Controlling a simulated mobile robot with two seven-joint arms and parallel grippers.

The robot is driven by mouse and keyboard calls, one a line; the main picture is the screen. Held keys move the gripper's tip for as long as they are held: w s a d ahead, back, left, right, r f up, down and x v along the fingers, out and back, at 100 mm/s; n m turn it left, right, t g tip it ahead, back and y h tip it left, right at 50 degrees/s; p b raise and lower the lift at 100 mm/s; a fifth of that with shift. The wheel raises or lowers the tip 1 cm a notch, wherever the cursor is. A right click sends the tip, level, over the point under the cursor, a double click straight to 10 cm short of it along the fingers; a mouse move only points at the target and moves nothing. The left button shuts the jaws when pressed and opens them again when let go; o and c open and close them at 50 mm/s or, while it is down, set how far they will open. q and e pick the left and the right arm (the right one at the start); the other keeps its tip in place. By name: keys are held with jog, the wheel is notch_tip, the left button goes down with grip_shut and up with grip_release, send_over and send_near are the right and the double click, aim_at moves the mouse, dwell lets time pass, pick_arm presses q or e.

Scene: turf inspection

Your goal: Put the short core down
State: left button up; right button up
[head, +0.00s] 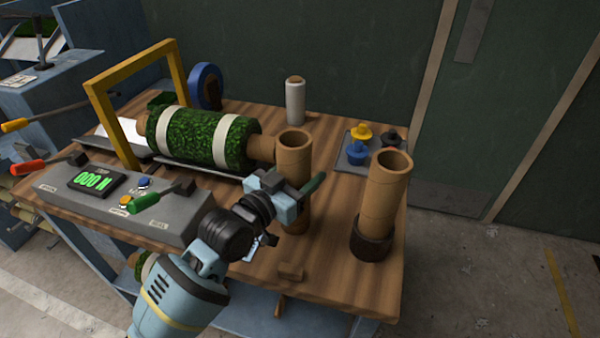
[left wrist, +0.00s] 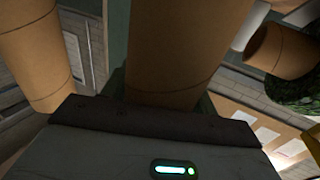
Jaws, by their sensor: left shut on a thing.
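A cardboard core (head: 294,160), which I take to be the short core, stands upright in my left gripper (head: 298,190). The gripper is shut around the core's middle, with a green fingertip showing on its right side. In the left wrist view the held core (left wrist: 172,50) fills the centre, between the fingers. The core's lower end shows below the gripper over the wooden table (head: 330,270); I cannot tell whether it touches the wood. A second cardboard core (head: 388,190) stands in a dark round holder (head: 371,240) to the right. My right gripper is not in view.
A turf roll (head: 190,137) on a core lies left of the held core. A grey control box (head: 170,215) with levers is at the front left. A white roll (head: 295,102) and a tray with coloured knobs (head: 357,152) stand behind.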

pick_arm(q)
jog(key=shift+f, duration=0.2)
jog(key=o, duration=1.1)
jog(key=shift+o, duration=0.2)
jog(key=shift+s+a+r, duration=0.2)
jog(key=v, duration=1.1)
jog(key=shift+s+a, duration=0.15)
jog(key=shift+s, duration=0.05)
jog(key=shift+f, duration=0.1)
